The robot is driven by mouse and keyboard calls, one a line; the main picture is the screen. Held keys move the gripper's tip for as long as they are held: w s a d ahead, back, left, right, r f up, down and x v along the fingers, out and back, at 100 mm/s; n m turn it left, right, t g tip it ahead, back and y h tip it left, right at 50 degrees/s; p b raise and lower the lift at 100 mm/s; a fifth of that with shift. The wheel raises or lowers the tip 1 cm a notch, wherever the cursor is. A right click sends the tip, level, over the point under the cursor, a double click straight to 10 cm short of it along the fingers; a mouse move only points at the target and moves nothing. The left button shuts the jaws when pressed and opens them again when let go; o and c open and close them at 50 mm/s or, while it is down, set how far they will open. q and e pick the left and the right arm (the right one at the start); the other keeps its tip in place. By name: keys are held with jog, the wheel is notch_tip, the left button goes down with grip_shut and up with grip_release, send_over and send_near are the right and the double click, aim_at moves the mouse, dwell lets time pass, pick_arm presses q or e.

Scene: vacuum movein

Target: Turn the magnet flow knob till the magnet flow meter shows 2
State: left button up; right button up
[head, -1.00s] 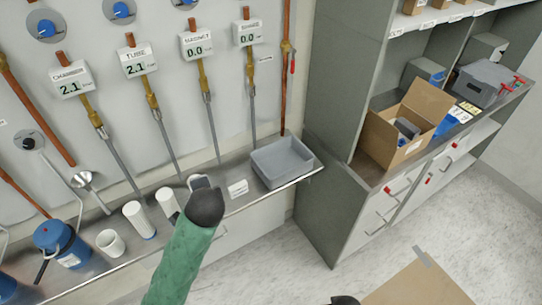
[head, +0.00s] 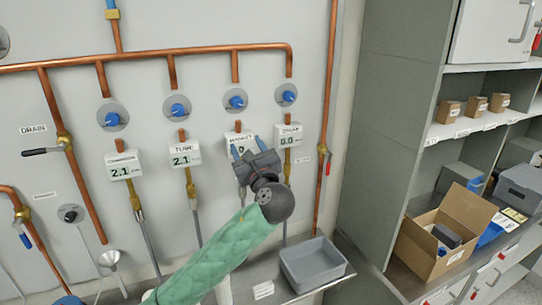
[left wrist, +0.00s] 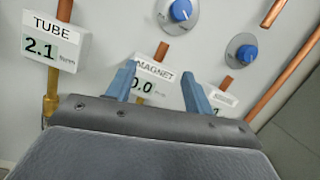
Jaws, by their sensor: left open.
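The magnet flow meter (head: 240,139) hangs below the copper manifold and is partly hidden by my left gripper. In the left wrist view the magnet meter (left wrist: 151,82) reads 0.0. The magnet flow knob (head: 236,100) is blue on a grey round plate, directly above its meter. It also shows at the top of the left wrist view (left wrist: 181,10), between and beyond my fingers. My left gripper (head: 253,146) is open and empty, with blue fingers pointing up, below the knob and apart from it. My right gripper is not in view.
The chamber knob (head: 112,115), tube knob (head: 177,107) and a rightmost knob (head: 286,94) stand in the same row. The chamber meter (head: 123,166) and tube meter (head: 185,153) read 2.1. A vertical copper pipe (head: 327,120) is at the right. A grey tray (head: 312,265) sits on the shelf below.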

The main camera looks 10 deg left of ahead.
pick_arm(q)
jog(key=m+t+y, duration=0.1)
send_near(238, 104)
jog(key=shift+m+y, duration=0.3)
jog(key=p+x, duration=0.4)
jog(key=x, duration=0.2)
jog(key=shift+w+a+r, duration=0.15)
jog(key=shift+w, duration=0.2)
jog(key=shift+p+x, duration=0.3)
jog(key=shift+x, duration=0.55)
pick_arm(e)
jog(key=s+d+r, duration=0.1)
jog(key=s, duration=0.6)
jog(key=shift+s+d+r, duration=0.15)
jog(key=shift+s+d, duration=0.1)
